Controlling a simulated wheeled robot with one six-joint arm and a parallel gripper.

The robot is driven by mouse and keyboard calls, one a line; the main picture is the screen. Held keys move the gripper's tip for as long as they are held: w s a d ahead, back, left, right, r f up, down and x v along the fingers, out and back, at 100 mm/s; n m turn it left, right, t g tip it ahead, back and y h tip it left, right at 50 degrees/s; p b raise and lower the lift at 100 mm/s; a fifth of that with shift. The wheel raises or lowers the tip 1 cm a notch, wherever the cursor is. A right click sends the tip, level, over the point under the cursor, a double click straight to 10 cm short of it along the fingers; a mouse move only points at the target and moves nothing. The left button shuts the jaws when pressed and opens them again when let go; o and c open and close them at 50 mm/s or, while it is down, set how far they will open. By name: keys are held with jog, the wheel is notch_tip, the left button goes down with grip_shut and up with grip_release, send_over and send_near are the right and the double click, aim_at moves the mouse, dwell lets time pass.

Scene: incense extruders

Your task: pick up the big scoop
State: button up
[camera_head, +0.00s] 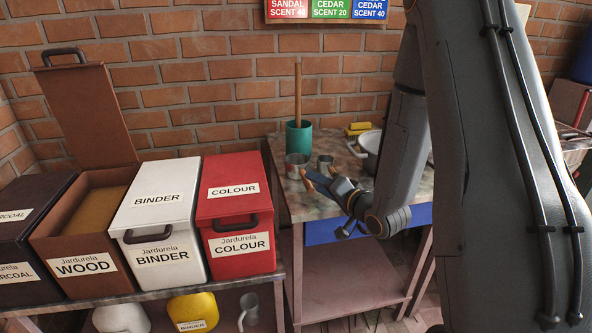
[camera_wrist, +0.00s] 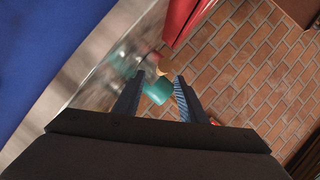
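Two grey metal cup-shaped scoops stand on the table top in the head view. The wider left one (camera_head: 296,166) looks like the big scoop; the narrower one (camera_head: 325,162) is to its right. My gripper (camera_head: 319,177) is just in front of them, its fingers spread and nothing seen between them. Whether it touches either scoop I cannot tell. In the wrist view my gripper (camera_wrist: 157,84) is also open, with a green cup (camera_wrist: 158,92) showing beyond the fingers. I cannot make out either scoop clearly there.
The green cup (camera_head: 299,138) with a tall wooden stick stands behind the scoops. A pale bowl (camera_head: 369,150) and yellow blocks (camera_head: 358,128) are to the right. Left of the table stand a red COLOUR bin (camera_head: 235,218), a white BINDER bin (camera_head: 159,222) and an open WOOD bin (camera_head: 60,239).

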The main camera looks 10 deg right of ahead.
aim_at(302, 177)
jog(key=p+x, duration=0.1)
jog(key=x, duration=0.6)
jog(key=shift+w+a, duration=0.1)
jog(key=shift+a, duration=0.15)
grip_shut()
